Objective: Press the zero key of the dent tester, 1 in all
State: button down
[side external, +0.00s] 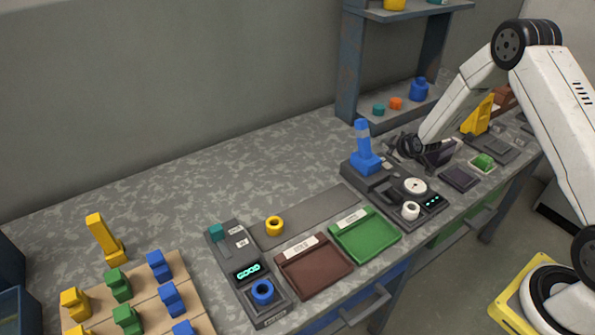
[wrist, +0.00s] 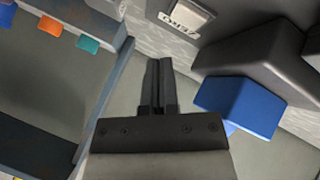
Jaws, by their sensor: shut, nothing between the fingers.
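The dent tester (side external: 372,182) looks to be the dark device at right centre, with a blue upright part (side external: 363,160), a round white dial (side external: 414,186) and a small lit display (side external: 432,201). In the wrist view, a pale key with a label that seems to read ZERO (wrist: 187,17) sits at the top edge on a dark body, partly cut off. My gripper (wrist: 158,62) is shut and empty, its fingertips below and left of that key in the picture. In the side view my gripper (side external: 395,146) is right of the blue part, seemingly above the tester's back; contact cannot be told.
A blue block (wrist: 240,105) stands close right of my fingers in the wrist view. A shelf post (side external: 348,75) rises behind. A green tray (side external: 366,237), a brown tray (side external: 315,274) and a device reading GOOD (side external: 248,270) lie to the left. A yellow stand (side external: 479,116) is right.

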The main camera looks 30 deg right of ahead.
aim_at(386, 163)
jog(key=shift+f, duration=1.15)
jog(key=shift+f, duration=0.9)
dwell(2.5)
jog(key=shift+r, duration=0.9)
jog(key=shift+r, duration=0.1)
jog(key=shift+r, duration=2.4)
